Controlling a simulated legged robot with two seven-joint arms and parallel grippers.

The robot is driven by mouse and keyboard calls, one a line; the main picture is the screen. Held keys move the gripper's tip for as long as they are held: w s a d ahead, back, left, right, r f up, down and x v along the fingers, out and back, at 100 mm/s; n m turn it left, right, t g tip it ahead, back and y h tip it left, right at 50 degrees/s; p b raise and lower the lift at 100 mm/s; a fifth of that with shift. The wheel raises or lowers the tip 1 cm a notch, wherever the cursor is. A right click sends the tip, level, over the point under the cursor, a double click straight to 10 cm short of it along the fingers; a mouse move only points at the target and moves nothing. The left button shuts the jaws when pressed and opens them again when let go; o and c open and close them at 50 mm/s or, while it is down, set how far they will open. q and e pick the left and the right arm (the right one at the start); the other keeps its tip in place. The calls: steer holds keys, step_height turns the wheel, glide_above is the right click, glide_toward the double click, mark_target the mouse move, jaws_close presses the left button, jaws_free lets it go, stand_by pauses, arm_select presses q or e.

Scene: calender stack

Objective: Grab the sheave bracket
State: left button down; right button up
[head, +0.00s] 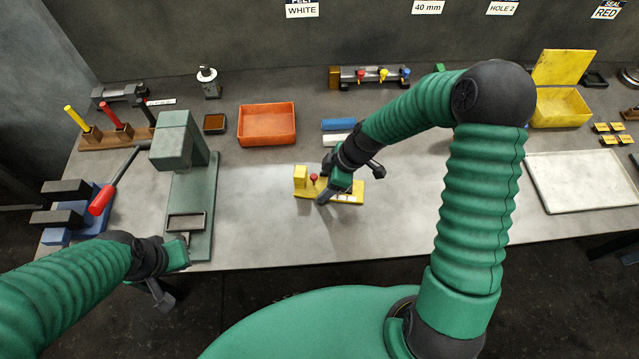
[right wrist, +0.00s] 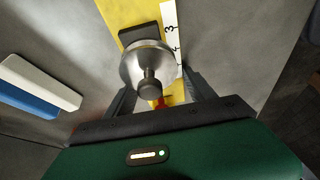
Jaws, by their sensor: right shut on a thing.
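A silver round wheel on a dark block, which looks like the sheave bracket (right wrist: 146,66), sits between the fingers of my right gripper (right wrist: 152,98) in the right wrist view. My right gripper (head: 326,196) is shut on it, low over the yellow fixture (head: 352,187). In the head view the gripper hides the bracket. I cannot tell whether it touches the fixture. My left gripper (head: 184,240) is at the table's front edge beside the green press; its finger gap is unclear.
The yellow fixture has an upright block, a red knob (head: 314,177) and a number strip. The green press (head: 192,190) stands left, an orange tray (head: 267,126) behind. Blue and white bars (head: 338,124) lie near my right wrist. A white tray (head: 580,183) lies right. The table's front middle is clear.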

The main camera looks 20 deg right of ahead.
jaws_close()
steer(key=shift+d+r, duration=0.1)
steer(key=shift+r, duration=0.1)
